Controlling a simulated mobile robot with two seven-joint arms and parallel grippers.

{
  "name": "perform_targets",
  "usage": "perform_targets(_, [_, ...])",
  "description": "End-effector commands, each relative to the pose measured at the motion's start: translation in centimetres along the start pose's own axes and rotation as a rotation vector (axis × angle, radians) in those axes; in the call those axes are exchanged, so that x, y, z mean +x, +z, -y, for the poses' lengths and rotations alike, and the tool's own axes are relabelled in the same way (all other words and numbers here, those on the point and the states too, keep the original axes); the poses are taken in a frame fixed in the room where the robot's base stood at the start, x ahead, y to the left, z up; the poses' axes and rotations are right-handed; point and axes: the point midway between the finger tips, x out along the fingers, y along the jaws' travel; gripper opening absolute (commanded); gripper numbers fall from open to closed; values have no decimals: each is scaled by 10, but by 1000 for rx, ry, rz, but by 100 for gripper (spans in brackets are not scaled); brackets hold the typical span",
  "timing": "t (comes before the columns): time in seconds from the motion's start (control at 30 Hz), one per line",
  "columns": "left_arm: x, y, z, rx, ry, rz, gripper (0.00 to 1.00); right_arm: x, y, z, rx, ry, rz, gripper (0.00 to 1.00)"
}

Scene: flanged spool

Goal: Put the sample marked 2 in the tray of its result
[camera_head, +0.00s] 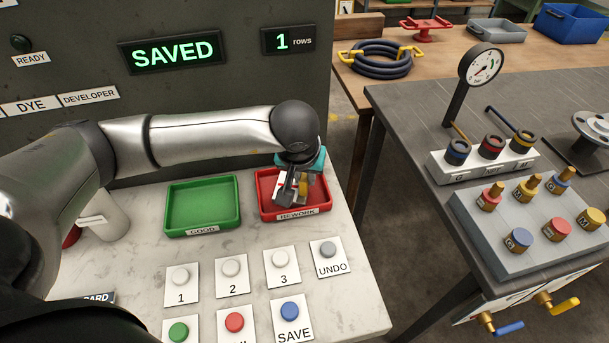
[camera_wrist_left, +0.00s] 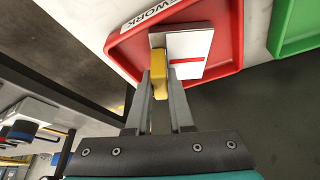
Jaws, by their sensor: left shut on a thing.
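My left gripper (camera_head: 292,190) is over the red tray labelled REWORK (camera_head: 263,183). In the left wrist view its fingers (camera_wrist_left: 160,88) are shut on the yellow block of a sample (camera_wrist_left: 158,74). The sample also has a white face (camera_wrist_left: 192,46) with a red stripe. It is at the red tray (camera_wrist_left: 124,47), inside its outline; I cannot tell whether it touches the floor. No number on it can be read. The green tray labelled GOOD (camera_head: 203,205) is empty. My right gripper is not in view.
The display (camera_head: 173,51) reads SAVED; another (camera_head: 288,40) reads 1 rows. Buttons 1 (camera_head: 181,276), 2 (camera_head: 232,268), 3 (camera_head: 282,259), UNDO (camera_head: 328,250) and SAVE (camera_head: 290,311) sit before the trays. A white cylinder (camera_head: 106,216) stands left. A grey bench (camera_head: 410,105) is right.

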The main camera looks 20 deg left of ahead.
Motion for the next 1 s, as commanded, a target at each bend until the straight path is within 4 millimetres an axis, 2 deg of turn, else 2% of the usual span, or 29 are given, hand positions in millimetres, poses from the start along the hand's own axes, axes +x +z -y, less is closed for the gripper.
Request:
perform_targets(0.17, [2,0,0,-1,1,-4,0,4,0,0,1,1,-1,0])
perform_targets(0.2, [3,1,0,0,-1,0,22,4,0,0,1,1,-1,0])
perform_targets(0.47, [2,1,0,-1,-1,0,50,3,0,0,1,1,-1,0])
perform_targets(0.8, [-2,0,0,-1,-1,1,50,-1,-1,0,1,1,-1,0])
perform_targets(0.87, [-8,-2,0,-1,0,-1,50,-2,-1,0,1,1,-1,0])
perform_targets(1.0, [-36,-2,0,2,1,-3,50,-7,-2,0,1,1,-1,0])
